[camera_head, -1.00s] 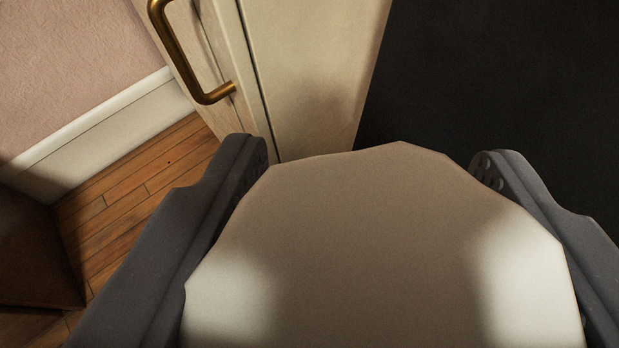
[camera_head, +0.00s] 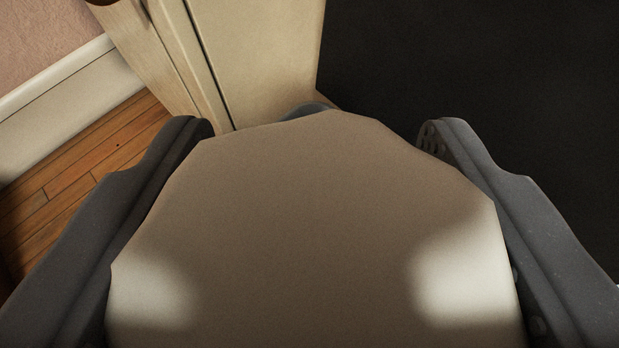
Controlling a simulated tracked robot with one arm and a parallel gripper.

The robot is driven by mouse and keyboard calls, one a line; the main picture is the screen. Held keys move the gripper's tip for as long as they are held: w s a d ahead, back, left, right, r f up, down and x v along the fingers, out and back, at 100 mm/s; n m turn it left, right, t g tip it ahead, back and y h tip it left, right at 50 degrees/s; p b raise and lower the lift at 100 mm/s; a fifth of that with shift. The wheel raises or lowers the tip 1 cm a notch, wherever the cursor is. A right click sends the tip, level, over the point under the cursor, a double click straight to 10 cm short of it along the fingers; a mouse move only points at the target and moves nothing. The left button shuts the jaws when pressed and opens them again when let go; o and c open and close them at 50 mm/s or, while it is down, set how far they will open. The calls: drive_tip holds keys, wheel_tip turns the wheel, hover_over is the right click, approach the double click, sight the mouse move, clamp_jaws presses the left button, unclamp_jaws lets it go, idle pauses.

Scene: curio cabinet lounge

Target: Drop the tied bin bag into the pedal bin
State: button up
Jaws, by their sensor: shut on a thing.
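A large pale beige, faceted thing (camera_head: 310,230), which I take to be the tied bin bag, fills the lower middle of the view. My gripper (camera_head: 315,130) is shut on it, with one dark grey finger along its left side and the other along its right. It hides most of what lies below and beyond. A small dark grey-blue rounded edge (camera_head: 304,110) shows just past the top of the bag; I cannot tell if it is part of the pedal bin. No other part of a bin is visible.
A cream door or cabinet panel (camera_head: 265,60) stands upright beyond the bag, with its edge toward me. A black surface (camera_head: 470,70) fills the upper right. Wooden floor (camera_head: 75,175), a white skirting board (camera_head: 60,95) and a pink wall (camera_head: 40,35) are at left.

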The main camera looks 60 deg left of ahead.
drive_tip(key=shift+f+b, duration=1.85)
drive_tip(key=shift+f, duration=2.25)
